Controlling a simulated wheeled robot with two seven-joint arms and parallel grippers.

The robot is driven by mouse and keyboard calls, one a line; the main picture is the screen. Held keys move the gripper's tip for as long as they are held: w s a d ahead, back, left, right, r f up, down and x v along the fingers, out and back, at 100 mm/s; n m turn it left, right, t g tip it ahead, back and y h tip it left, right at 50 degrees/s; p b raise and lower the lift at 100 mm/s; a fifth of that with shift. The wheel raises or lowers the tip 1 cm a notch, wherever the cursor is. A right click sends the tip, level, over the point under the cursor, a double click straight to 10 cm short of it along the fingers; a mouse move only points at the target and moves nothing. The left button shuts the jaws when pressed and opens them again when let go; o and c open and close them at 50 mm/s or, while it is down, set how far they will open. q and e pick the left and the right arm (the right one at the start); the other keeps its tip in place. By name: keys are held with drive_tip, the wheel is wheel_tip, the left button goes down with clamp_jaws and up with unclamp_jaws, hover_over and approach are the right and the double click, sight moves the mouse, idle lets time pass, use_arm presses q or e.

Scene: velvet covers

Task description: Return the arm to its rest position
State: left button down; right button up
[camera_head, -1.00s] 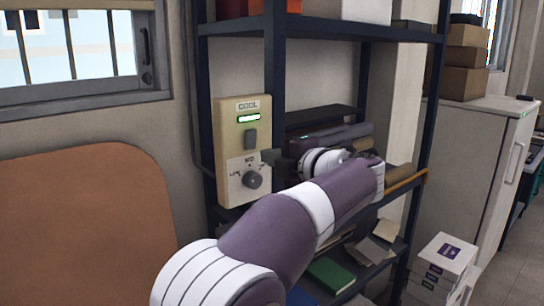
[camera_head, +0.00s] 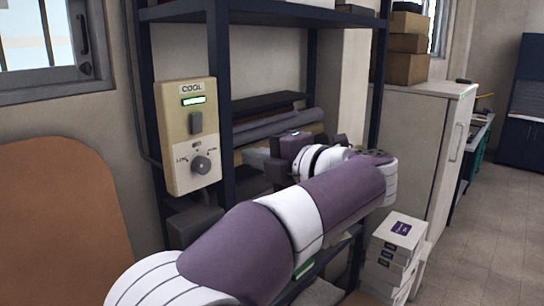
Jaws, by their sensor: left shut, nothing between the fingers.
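My left arm, purple and white, comes in from the bottom and bends back at the right. My left gripper (camera_head: 276,168) is dark grey and lies beyond the forearm, in front of the shelf rack. It is shut and empty; its fingertips are small and partly hidden. It is apart from the beige control panel (camera_head: 188,137), to the right of it. The panel has a COOL label, a lit green display, a grey switch and a round grey knob (camera_head: 201,165). My right gripper is not in view.
A dark metal shelf rack (camera_head: 219,90) stands close behind my arm, with rolls (camera_head: 285,122) on it. White boxes (camera_head: 397,235) are stacked on the floor at the right, near a white cabinet (camera_head: 415,150). A brown board (camera_head: 50,220) is at the left. Open floor lies far right.

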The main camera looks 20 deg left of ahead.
use_arm(q)
drive_tip(key=w+d+m+t+h, duration=0.5)
drive_tip(key=w+d+m+t, duration=0.2)
drive_tip(key=w+m+t, duration=0.2)
drive_tip(key=w+d+f+m+h, duration=0.2)
drive_tip(key=d+f+m+h, duration=0.85)
drive_tip(key=f+m, duration=0.4)
drive_tip(key=s+a+f+m+g+h, duration=0.25)
drive_tip(key=s+f+m+g, duration=0.45)
drive_tip(key=f, duration=0.7)
drive_tip(key=s+a+f+g+y, duration=0.1)
drive_tip(key=s+a+f+g, duration=0.1)
drive_tip(key=s, duration=0.5)
drive_tip(key=s+a+f+g+y, duration=0.1)
drive_tip(key=s+a+f+g, duration=0.1)
drive_tip(key=s+a+f, duration=0.3)
drive_tip(key=s+a+f+m+g, duration=0.1)
drive_tip(key=s+a+f+g, duration=0.2)
drive_tip(key=s, duration=0.6)
wheel_tip(320, 180, down, 2)
drive_tip(key=shift+s+a+f+y, duration=0.15)
drive_tip(key=shift+a+f+y, duration=0.2)
drive_tip(key=shift+a, duration=0.4)
drive_tip(key=shift+r, duration=0.15)
